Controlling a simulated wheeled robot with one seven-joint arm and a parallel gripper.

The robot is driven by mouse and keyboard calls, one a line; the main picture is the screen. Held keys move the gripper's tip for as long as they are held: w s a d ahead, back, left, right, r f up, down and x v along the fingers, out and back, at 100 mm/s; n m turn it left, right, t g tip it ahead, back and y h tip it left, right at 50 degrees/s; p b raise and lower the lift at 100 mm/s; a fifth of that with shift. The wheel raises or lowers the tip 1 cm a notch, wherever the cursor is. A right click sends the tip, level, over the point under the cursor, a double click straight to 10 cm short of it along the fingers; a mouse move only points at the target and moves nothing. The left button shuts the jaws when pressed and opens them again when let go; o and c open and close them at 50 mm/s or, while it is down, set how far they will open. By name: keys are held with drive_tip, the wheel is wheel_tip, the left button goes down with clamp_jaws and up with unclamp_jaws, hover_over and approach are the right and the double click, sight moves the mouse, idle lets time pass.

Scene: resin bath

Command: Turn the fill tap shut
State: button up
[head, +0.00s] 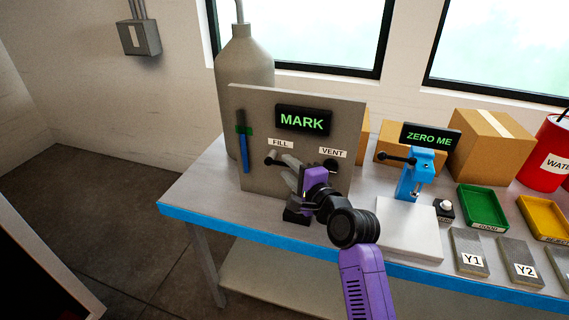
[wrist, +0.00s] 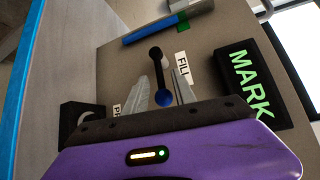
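The fill tap (head: 269,161) is a short dark lever with a round knob, below the FILL label on the grey panel (head: 250,120). The fill tap also shows in the wrist view (wrist: 158,70), with a dark blue end near my gripper. My gripper (wrist: 165,86) is open, its two pale fingers apart on either side of the lever's near end. I cannot tell whether either finger touches it. In the head view my gripper (head: 287,180) is just below the tap and partly hides the panel.
The vent tap (head: 331,165) is close at the right of my gripper. The lit MARK display (head: 303,121) is above, and a blue level gauge (head: 243,140) is at the left. A blue stand (head: 415,175) with a ZERO ME display (head: 430,137) stands farther right.

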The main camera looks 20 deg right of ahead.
drive_tip(key=shift+x, duration=1.5)
clamp_jaws()
drive_tip(key=shift+d+f, duration=0.1)
drive_tip(key=shift+d, duration=0.15)
